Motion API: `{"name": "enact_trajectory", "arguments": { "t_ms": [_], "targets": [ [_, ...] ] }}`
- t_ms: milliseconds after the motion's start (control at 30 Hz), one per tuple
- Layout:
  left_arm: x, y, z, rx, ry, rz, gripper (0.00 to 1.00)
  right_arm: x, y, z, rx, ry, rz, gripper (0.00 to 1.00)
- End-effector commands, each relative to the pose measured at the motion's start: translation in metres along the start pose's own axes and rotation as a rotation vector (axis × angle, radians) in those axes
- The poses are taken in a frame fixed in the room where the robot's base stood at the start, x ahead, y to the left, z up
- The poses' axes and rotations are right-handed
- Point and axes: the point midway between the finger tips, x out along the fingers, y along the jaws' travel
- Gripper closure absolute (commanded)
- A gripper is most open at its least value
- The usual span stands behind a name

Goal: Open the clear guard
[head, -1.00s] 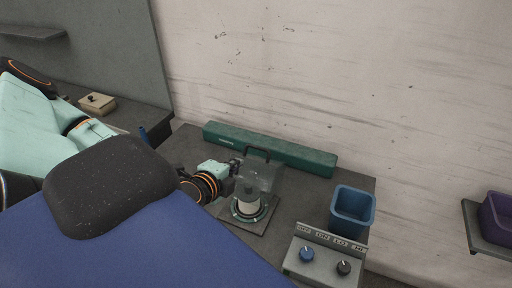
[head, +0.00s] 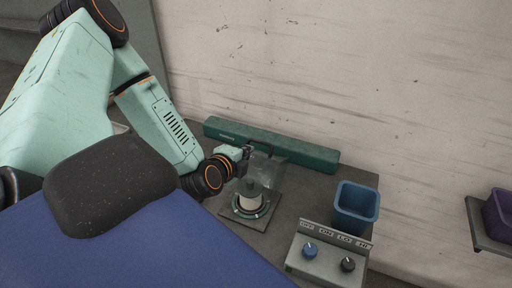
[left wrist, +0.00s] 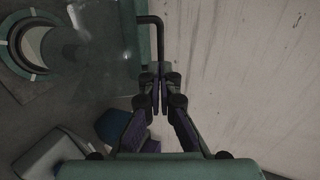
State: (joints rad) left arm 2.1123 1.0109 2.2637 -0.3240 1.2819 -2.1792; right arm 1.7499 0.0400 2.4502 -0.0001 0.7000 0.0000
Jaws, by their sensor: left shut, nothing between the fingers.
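The clear guard (head: 268,168) is a see-through panel at the back of the winder, behind a pale cone (head: 252,199) on a round green-ringed base (head: 242,213). Its dark handle (head: 260,146) is at its top edge. The guard looks tilted back, partly hidden by my gripper. In the left wrist view the guard (left wrist: 98,45) is at upper left, with its handle (left wrist: 160,38) beside it. My left gripper (head: 247,152) is beside the handle. Its fingers (left wrist: 157,98) are shut and empty, close to the handle's end; contact is unclear. My right gripper is not in view.
A long green box (head: 290,150) lies behind the winder along the wall. A blue bin (head: 356,207) and a control box (head: 325,262) with a blue and a black knob stand to the right. A purple bin (head: 500,218) is on a shelf at far right.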

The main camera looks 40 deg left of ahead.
Motion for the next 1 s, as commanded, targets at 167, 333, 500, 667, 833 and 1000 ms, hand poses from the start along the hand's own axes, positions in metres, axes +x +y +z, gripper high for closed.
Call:
{"name": "enact_trajectory", "arguments": {
  "t_ms": [167,333,500,667,833,1000],
  "targets": [
    [0.034,0.003,-0.001,0.006,0.002,-0.004,1.0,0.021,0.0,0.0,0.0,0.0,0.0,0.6],
    [0.058,0.002,-0.001,0.004,0.002,-0.003,1.0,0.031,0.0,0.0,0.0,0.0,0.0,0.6],
    [0.07,0.001,-0.001,0.002,0.001,-0.001,1.0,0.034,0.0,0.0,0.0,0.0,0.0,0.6],
    [0.072,0.0,-0.001,-0.001,0.001,0.0,1.0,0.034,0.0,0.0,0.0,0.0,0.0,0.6],
    [0.072,0.0,-0.001,-0.001,0.001,0.0,1.0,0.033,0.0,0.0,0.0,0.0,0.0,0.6],
    [0.074,-0.001,-0.001,0.001,0.002,-0.001,1.0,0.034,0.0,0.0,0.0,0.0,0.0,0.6]
  ]
}}
